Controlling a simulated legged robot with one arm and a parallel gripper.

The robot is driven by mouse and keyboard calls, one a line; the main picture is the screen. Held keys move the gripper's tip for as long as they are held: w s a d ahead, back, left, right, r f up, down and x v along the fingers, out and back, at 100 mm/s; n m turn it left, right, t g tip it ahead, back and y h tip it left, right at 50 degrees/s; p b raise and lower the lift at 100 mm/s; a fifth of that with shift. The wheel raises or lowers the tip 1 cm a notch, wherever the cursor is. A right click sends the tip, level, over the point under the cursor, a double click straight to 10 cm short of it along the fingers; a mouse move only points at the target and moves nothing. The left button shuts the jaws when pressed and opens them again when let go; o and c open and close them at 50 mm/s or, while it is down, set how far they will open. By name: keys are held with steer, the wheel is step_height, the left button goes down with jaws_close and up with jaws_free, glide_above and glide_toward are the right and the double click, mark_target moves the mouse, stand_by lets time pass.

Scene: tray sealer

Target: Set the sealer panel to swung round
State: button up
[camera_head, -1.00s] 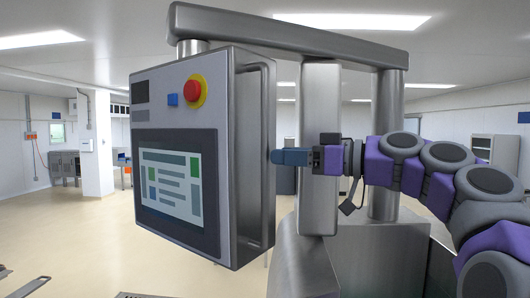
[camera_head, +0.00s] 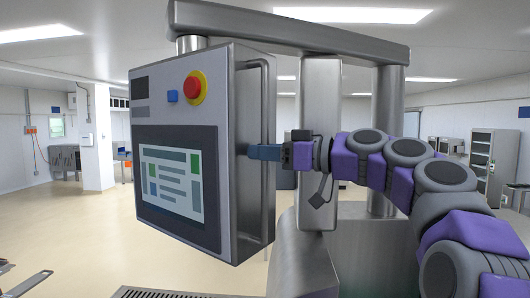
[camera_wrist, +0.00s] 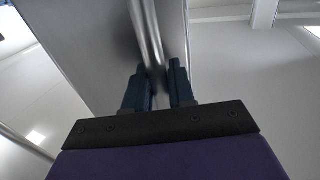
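The sealer panel (camera_head: 190,125) is a grey box with a screen, hanging from an overhead arm (camera_head: 290,30) on the left in the head view. Its face points to the left and toward me. A vertical bar handle (camera_head: 267,200) runs along its right side. My gripper (camera_head: 255,151) is at mid-height of this handle, coming from the right, with its blue fingertips reaching past the bar. In the wrist view, my gripper's two fingers (camera_wrist: 158,80) stand apart on either side of the bar (camera_wrist: 150,32). Firm contact on both sides is not visible.
The panel carries a red button (camera_head: 194,88) on a yellow ring and a blue button (camera_head: 173,97). The floor left of the panel is clear.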

jaws_close()
steer(key=shift+w+d, duration=0.1)
steer(key=shift+w, duration=0.05)
